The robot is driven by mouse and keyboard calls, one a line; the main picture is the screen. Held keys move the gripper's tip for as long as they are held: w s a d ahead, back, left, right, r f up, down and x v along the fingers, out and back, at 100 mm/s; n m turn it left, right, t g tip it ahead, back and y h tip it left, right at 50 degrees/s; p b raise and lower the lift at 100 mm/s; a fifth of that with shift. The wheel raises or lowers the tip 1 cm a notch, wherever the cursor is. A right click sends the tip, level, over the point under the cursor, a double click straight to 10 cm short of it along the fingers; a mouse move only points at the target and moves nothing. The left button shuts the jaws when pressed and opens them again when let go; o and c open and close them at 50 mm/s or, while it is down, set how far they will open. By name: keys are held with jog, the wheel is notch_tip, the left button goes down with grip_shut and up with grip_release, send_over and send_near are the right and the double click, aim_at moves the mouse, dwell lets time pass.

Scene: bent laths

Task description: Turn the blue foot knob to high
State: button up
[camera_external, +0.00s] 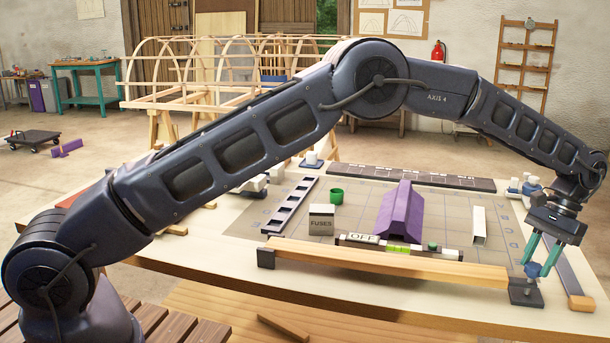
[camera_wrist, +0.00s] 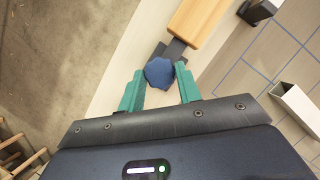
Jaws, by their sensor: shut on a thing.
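The blue foot knob (camera_external: 533,271) sits on a dark foot block (camera_external: 526,296) at the right end of a long wooden lath (camera_external: 400,267). My gripper (camera_external: 538,262) reaches down from above with its teal fingers around the knob. In the wrist view the blue knob (camera_wrist: 159,73) lies between the two teal fingertips (camera_wrist: 161,80), and the jaws are shut on it. Its pointer or marking, if any, cannot be made out.
A level with an "OFF" sign (camera_external: 363,238) and a green vial lies along the lath.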

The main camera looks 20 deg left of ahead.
jog(key=n, duration=0.2)
jog(key=n+h, duration=0.1)
jog(key=n, duration=0.1)
jog(key=n+g+h, duration=0.1)
jog(key=n, duration=0.1)
jog(key=shift+w+a, duration=0.1)
jog(key=shift+a, duration=0.15)
jog(key=n+h, duration=0.2)
jog(key=n, duration=0.3)
jog(key=shift+a+n, duration=0.15)
jog(key=shift+n, duration=0.15)
jog(key=o, duration=1)
jog(key=shift+c, duration=0.2)
jog(key=shift+r, duration=0.1)
jog(key=v, duration=1)
jog(key=shift+w+a+r, duration=0.2)
jog(key=shift+r, duration=0.05)
